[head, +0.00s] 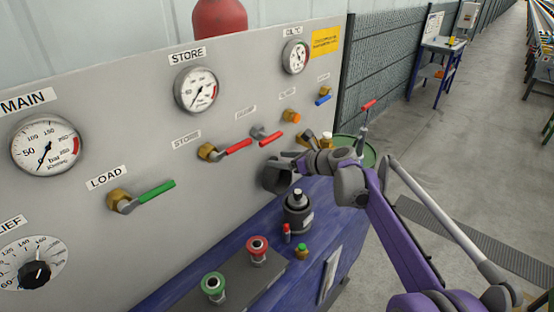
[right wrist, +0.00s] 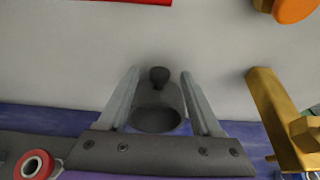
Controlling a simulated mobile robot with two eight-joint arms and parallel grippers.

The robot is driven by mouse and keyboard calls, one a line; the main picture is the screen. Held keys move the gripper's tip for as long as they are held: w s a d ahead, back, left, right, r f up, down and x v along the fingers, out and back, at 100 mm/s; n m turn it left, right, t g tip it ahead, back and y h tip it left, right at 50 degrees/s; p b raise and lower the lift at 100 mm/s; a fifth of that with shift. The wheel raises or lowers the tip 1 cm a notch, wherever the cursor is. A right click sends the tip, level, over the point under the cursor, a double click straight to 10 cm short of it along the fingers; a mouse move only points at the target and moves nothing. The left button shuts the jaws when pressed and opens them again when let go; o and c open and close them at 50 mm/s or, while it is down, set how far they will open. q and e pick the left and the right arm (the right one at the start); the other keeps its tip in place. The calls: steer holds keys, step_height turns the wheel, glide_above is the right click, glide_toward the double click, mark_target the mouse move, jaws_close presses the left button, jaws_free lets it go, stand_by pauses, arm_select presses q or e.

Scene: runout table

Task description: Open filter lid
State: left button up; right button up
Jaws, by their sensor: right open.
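A dark grey, rounded, cup-shaped part with a small knob, which looks like the filter lid (head: 277,178), sits low in front of the grey panel. In the right wrist view the lid (right wrist: 158,99) lies between my fingers, its knob upward and a dark oval face below. My right gripper (head: 295,158) is open at the lid; it also shows in the right wrist view (right wrist: 160,74), one finger on each side. I cannot tell whether either finger touches it. My wrist partly hides the lid's right side in the head view. My left gripper is not in view.
A dark canister (head: 298,215) with a black top stands on the blue bench (head: 225,240), below the lid. Red (head: 257,248) and green (head: 213,287) buttons are at the front. Brass fittings (right wrist: 275,115) stand close right of my fingers. Red valve handles (head: 238,147) are above.

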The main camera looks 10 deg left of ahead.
steer(key=shift+x, duration=0.9)
steer(key=shift+c, duration=0.3)
jaws_close()
stand_by(0.6)
